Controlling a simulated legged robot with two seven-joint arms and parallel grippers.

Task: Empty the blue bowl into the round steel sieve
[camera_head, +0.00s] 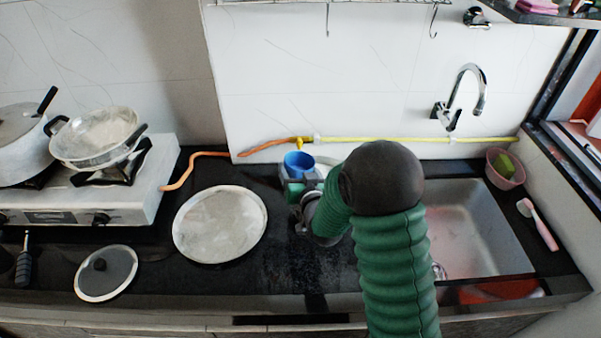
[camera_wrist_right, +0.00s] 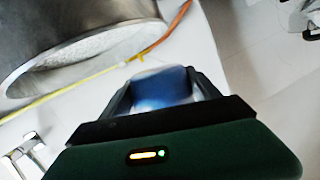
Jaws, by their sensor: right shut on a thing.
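The blue bowl (camera_head: 299,163) is small and held between the fingers of my right gripper (camera_head: 303,184), above the back of the counter. In the right wrist view the blue bowl (camera_wrist_right: 163,87) shows blurred between the two dark fingers of the gripper (camera_wrist_right: 163,92). The bowl's contents cannot be made out. A wide, round, steel-rimmed piece with a pale grey inside, which looks like the sieve (camera_head: 220,224), lies on the black counter to the left of and nearer than the gripper. My left gripper is not in view.
A steel pan (camera_head: 100,138) and a lidded pot (camera_head: 22,150) stand on the stove at left. A glass lid (camera_head: 106,273) lies at front left. The sink (camera_head: 480,230) is at right, with a pink basket (camera_head: 505,170) behind. A hose (camera_head: 380,140) runs along the wall.

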